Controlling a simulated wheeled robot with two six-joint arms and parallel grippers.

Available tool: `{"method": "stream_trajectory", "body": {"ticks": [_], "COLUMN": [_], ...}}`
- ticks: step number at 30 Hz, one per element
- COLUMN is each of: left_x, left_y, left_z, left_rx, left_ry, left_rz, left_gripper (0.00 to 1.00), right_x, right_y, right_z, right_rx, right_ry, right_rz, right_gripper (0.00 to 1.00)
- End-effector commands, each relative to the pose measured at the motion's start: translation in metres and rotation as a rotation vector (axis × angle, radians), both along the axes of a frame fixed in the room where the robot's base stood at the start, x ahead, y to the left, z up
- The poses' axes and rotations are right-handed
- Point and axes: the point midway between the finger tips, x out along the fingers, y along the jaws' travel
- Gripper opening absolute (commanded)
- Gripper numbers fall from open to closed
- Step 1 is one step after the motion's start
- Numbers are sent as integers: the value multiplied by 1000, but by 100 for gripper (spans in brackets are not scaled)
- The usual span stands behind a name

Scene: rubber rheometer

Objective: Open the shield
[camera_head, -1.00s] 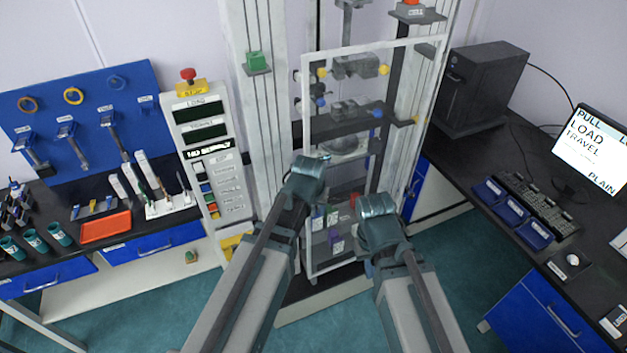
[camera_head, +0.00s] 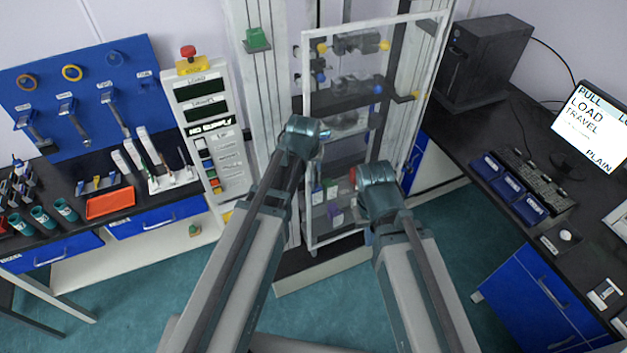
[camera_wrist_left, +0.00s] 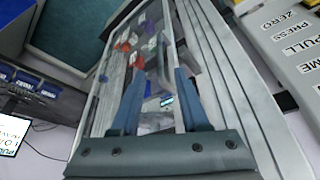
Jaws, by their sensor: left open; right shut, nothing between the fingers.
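The shield (camera_head: 306,75) is a tall, clear panel in a pale frame on the front of the testing machine. It looks closed, but I cannot tell for sure. My left gripper (camera_head: 325,132) is by the shield's left frame bar in the head view. In the left wrist view the left gripper (camera_wrist_left: 161,74) is open, with a pale upright bar of the shield (camera_wrist_left: 173,50) seen between its fingers. I cannot tell whether they touch it. My right gripper (camera_head: 357,180) is in front of the lower right of the shield, shut and empty, its fingertips mostly hidden.
Grips and coloured specimens show behind the panel. A control panel (camera_head: 208,130) with a red button (camera_head: 188,52) stands left of the machine. A tool bench with an orange tray (camera_head: 110,203) is further left. A black computer (camera_head: 484,62) and a monitor (camera_head: 592,125) are right.

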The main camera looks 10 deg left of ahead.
Motion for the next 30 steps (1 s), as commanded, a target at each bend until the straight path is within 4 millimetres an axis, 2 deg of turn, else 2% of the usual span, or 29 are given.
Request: {"method": "stream_trajectory", "body": {"ticks": [1, 18, 23, 30], "left_x": [4, 37, 41, 42], "left_y": [0, 0, -1, -1], "left_z": [-14, -92, -101, -101], "left_rx": [0, 0, 0, 0], "left_ry": [0, 0, 0, 0], "left_rz": [0, 0, 0, 0], "left_gripper": [45, 45, 45, 45], "right_x": [0, 1, 1, 1], "right_y": [0, 0, 0, 0], "right_z": [-14, -92, -101, -101], "right_rx": [0, 0, 0, 0], "right_ry": [0, -3, -3, -3], "right_rz": [0, -3, 1, 2], "right_gripper": [0, 0, 0, 0]}}
